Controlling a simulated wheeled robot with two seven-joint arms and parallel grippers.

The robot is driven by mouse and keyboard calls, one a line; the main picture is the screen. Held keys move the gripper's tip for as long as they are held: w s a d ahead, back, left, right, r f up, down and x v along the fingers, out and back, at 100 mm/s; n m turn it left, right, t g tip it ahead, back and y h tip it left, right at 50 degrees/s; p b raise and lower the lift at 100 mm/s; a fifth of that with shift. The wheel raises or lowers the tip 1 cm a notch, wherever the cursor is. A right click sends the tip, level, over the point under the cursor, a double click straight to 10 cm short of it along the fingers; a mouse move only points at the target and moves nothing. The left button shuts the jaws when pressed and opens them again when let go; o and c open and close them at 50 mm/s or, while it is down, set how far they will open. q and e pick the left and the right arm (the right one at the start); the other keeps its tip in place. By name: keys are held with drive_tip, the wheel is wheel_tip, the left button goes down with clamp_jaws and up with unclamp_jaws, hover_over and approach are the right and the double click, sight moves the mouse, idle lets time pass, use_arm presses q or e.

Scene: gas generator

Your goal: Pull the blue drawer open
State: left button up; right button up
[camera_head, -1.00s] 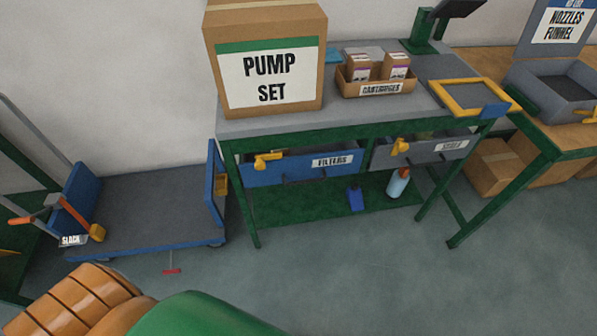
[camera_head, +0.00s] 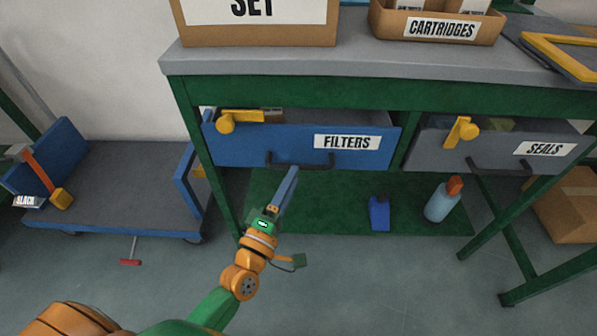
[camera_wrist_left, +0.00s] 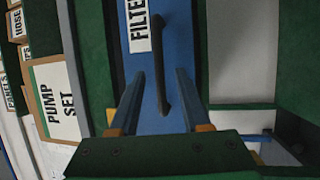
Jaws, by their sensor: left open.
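The blue drawer (camera_head: 240,146) labelled FILTERS sits under the grey bench top, with a dark bar handle (camera_head: 300,160) low on its front. A yellow latch (camera_head: 236,120) is at its top left. My left gripper (camera_head: 291,172) is just below and in front of the handle in the head view. In the left wrist view, the open fingers of the gripper (camera_wrist_left: 157,80) point at the blue drawer front (camera_wrist_left: 149,100), with the dark handle (camera_wrist_left: 162,70) lying between them. I cannot tell whether the fingers touch it. My right gripper is not in view.
A grey drawer (camera_head: 430,150) labelled SEALS is to the right. A cart (camera_head: 125,190) is on the left. A cartridges box (camera_head: 440,25) is on the bench.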

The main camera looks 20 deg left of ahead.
sight(300, 166)
use_arm(q)
drive_tip(key=x, duration=0.4)
drive_tip(key=shift+w+r, duration=0.1)
drive_tip(key=shift+w, duration=0.2)
clamp_jaws()
idle(1.1)
